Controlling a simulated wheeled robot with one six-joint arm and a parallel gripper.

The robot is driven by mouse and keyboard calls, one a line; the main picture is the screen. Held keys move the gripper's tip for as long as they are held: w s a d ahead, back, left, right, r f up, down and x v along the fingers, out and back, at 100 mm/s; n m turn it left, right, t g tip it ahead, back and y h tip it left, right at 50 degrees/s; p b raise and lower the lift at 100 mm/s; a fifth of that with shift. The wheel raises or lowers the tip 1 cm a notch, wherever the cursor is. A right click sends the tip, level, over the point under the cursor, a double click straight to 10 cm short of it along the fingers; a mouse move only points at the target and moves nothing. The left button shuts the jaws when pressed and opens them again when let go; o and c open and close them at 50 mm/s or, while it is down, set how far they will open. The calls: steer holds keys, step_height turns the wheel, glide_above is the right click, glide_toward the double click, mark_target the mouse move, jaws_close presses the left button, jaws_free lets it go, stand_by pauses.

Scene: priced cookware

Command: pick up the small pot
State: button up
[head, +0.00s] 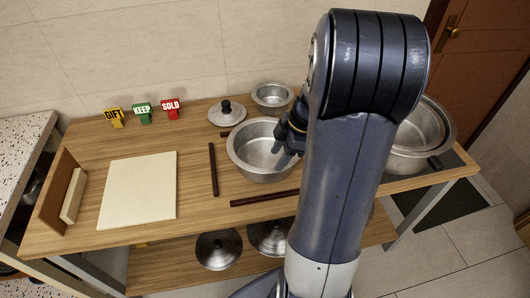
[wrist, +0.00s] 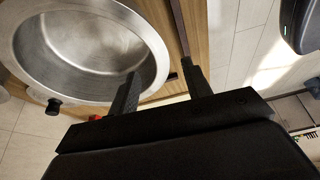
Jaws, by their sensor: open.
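The smallest pot (head: 271,97) is a metal pot standing at the back of the wooden table. A mid-sized metal pot (head: 250,155) stands in front of it. My gripper (head: 287,158) is at the right side of the mid-sized pot, partly hidden behind my arm. In the wrist view, a wide metal pot (wrist: 80,45) fills the upper left. My open gripper (wrist: 163,73) shows there with one finger over the pot's inside and the other outside its rim. The jaws hold nothing; whether they touch the rim I cannot tell.
A large pot (head: 433,124) stands at the right, partly behind my arm. A lid (head: 227,114) lies near the back. Dark sticks (head: 213,170) lie around the mid-sized pot. GIFT (head: 114,117), KEEP (head: 142,111) and SOLD (head: 170,108) signs stand left. A cream board (head: 138,190) is bare.

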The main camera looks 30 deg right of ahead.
mark_target(272, 169)
steer(key=x, duration=0.5)
steer(key=shift+d+p, duration=0.3)
steer(key=shift+p, duration=0.05)
steer(key=shift+c, duration=0.4)
jaws_close()
